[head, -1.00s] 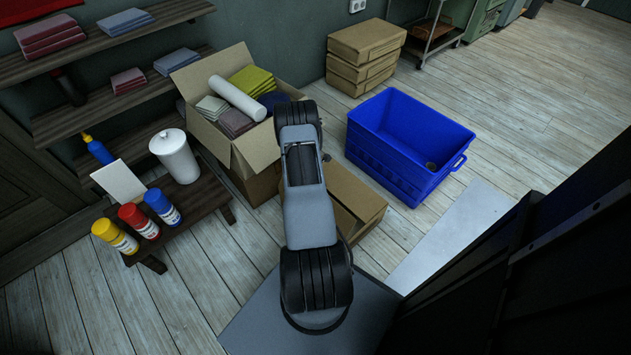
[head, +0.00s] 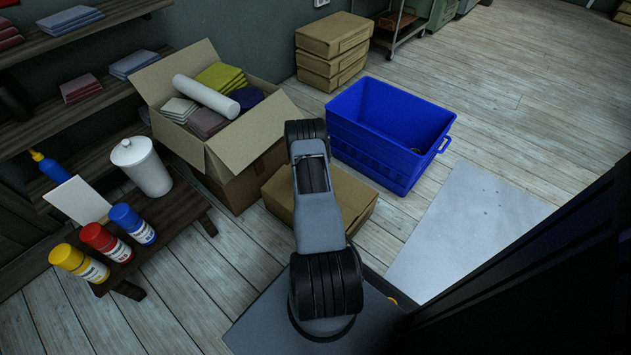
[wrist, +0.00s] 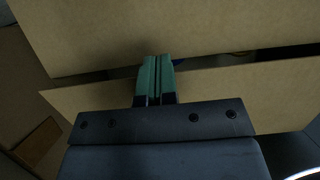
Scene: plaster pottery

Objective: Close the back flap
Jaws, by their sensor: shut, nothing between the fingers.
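An open cardboard box (head: 240,180) stands on the floor left of my arm in the head view. Its far flap (head: 172,72) is raised and leans outward. A near flap (head: 247,138) and a side flap (head: 178,140) also stand open. In the wrist view, my gripper (wrist: 157,60) has green fingers shut together with nothing between them. The fingers lie over a dark gap between an upper cardboard panel (wrist: 170,30) and a lower one (wrist: 225,95). I cannot tell whether they touch cardboard or which flaps these are. My arm hides the gripper in the head view.
The box holds folded cloths (head: 208,121) and a white roll (head: 205,96). A closed carton (head: 350,197) sits beside my arm, with a blue bin (head: 385,150) behind it. A low bench (head: 165,220) with bottles stands left. Floor beyond the bin is clear.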

